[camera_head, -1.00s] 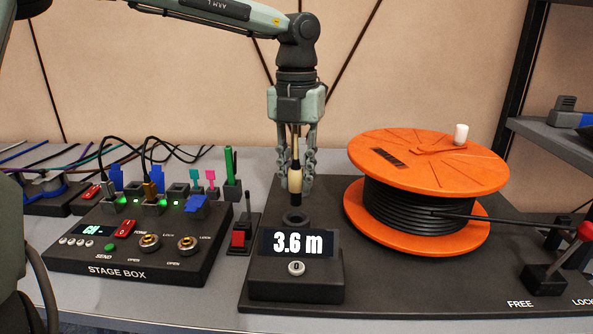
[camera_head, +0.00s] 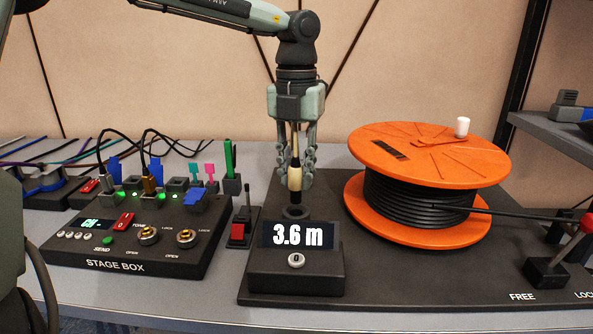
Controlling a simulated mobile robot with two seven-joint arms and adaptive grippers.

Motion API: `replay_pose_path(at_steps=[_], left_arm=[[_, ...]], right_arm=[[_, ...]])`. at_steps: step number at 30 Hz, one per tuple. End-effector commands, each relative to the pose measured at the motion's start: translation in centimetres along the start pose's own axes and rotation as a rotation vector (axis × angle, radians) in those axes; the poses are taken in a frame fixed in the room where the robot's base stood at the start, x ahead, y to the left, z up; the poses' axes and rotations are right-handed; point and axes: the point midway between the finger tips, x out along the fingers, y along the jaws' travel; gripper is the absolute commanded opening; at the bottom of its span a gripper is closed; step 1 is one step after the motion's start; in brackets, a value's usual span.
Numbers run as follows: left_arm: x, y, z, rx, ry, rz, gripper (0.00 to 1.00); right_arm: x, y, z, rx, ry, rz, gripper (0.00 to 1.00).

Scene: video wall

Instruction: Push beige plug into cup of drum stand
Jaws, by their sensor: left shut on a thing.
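The beige plug (camera_head: 295,177) hangs upright in my left gripper (camera_head: 296,160), whose fingers are shut on it. Its dark lower end points down, just above the cup (camera_head: 295,212), a dark ring on the drum stand (camera_head: 400,283). Whether the tip touches the cup's mouth I cannot tell. Behind the plug, part of the cable runs up between the fingers. The orange cable drum (camera_head: 430,155) with black cable stands to the right on the same stand. My right gripper is not in view.
A display reading 3.6 m (camera_head: 298,235) stands in front of the cup. The stage box (camera_head: 140,240), with several plugs and switches, lies to the left. A red-knobbed lever (camera_head: 585,225) with FREE and LOCK labels is at the right.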

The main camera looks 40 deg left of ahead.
Motion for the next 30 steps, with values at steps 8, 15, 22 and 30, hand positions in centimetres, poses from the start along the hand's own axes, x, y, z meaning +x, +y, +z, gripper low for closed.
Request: replay_pose_path(at_steps=[8, 15, 22, 30], left_arm=[[-0.15, -0.03, 0.18, 0.0, -0.001, 0.0, 0.0], [-0.11, -0.02, 0.18, 0.0, -0.001, 0.0, 0.0], [0.26, 0.01, 0.18, 0.0, -0.001, 0.0, 0.0], [0.31, 0.02, 0.17, 0.0, -0.001, 0.0, 0.0]], right_arm=[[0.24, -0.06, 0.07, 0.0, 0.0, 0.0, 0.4], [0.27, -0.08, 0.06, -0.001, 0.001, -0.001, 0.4], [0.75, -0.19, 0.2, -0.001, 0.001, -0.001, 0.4], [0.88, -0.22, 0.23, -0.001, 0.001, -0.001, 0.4]])
